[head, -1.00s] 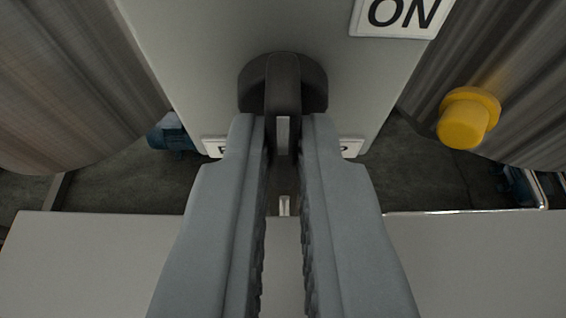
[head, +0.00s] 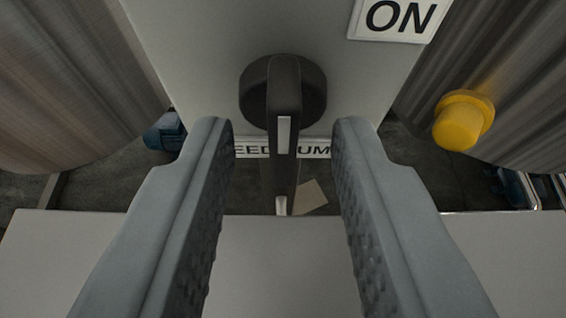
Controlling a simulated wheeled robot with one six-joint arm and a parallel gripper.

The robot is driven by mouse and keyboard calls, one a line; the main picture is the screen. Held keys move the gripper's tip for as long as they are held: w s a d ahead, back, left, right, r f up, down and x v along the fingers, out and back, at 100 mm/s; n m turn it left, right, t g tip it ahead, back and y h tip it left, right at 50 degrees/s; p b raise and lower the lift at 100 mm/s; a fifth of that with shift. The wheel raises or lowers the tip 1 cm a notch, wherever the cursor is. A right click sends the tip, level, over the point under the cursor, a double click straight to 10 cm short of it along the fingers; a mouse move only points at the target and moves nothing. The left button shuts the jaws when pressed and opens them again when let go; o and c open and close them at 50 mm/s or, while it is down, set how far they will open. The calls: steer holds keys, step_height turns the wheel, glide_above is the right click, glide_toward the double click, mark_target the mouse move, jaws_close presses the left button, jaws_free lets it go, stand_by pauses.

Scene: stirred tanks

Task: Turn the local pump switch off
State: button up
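The local pump switch is a dark rotary knob (head: 258,95) on a pale grey panel (head: 205,50). Its raised handle bar stands toward me, with a light pointer mark on it. The bar looks vertical in the picture, and the ON label (head: 398,17) is up to the right of it. My gripper (head: 285,135) is open, one finger on each side of the handle bar, with a clear gap on both sides. No OFF label shows in view.
A partly covered label (head: 318,151) reading "EED UM" sits below the knob. A yellow knob-like part (head: 463,120) stands at the right, by a metal tank (head: 500,75). Another tank (head: 65,85) is at the left. A pale flat surface (head: 60,255) lies below.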

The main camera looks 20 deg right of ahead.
steer(key=v, duration=1.7)
